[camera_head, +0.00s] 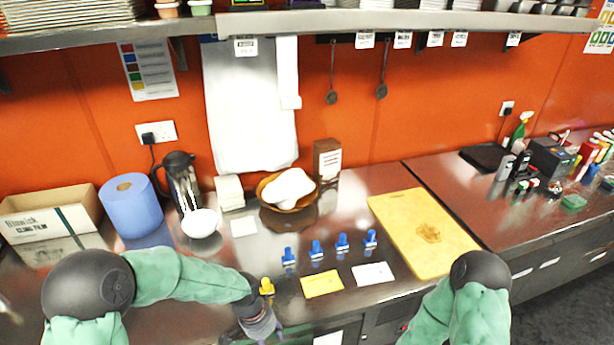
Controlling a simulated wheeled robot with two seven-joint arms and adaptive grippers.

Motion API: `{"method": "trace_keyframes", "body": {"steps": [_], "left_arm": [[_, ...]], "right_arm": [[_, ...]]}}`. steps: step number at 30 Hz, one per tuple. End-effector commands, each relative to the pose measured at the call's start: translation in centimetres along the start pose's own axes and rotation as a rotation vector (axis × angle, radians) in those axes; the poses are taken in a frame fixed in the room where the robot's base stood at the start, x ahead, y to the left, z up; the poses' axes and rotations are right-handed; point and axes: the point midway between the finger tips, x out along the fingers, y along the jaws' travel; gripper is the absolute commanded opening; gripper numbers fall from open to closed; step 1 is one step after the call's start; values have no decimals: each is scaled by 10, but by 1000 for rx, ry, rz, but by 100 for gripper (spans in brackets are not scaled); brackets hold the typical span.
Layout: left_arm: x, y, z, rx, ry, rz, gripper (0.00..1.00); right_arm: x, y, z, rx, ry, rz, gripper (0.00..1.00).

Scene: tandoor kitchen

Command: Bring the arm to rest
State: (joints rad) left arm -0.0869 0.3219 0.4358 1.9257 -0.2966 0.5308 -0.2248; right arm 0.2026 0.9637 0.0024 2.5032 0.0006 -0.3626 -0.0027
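My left arm (190,278) comes in from the left and reaches along the front of the steel counter. My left gripper (262,328) is low at the counter's front edge, pointing down; its fingertips are hard to make out. A small yellow object (266,286) shows right by its wrist; I cannot tell whether they touch. My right arm (470,300) shows at the lower right, with its elbow near the front of the counter. My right gripper is outside the picture.
Several blue-topped items (316,251) stand in a row mid-counter, behind a yellow card (322,283) and a white card (373,273). A yellow cutting board (400,215) lies right. A bowl (268,190), blue roll (131,207) and jug (181,178) stand behind. A shelf (300,22) overhangs.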

Motion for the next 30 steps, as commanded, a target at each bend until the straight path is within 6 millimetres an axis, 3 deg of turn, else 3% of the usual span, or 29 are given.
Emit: {"method": "trace_keyframes", "body": {"steps": [1,6,12,15,21,30], "left_arm": [[23,3,9,-47,0,28,47],[88,15,36,-245,40,102,47],[149,29,77,-501,73,146,47],[170,34,96,-613,84,149,47],[191,40,122,-751,97,137,47],[191,40,122,-751,97,137,47]], "right_arm": [[4,1,0,0,0,0,40],[11,4,0,0,0,0,40],[20,7,-1,0,0,0,40],[23,8,-1,0,0,0,40],[27,10,-1,0,0,0,40],[27,10,-1,0,0,0,40]]}}
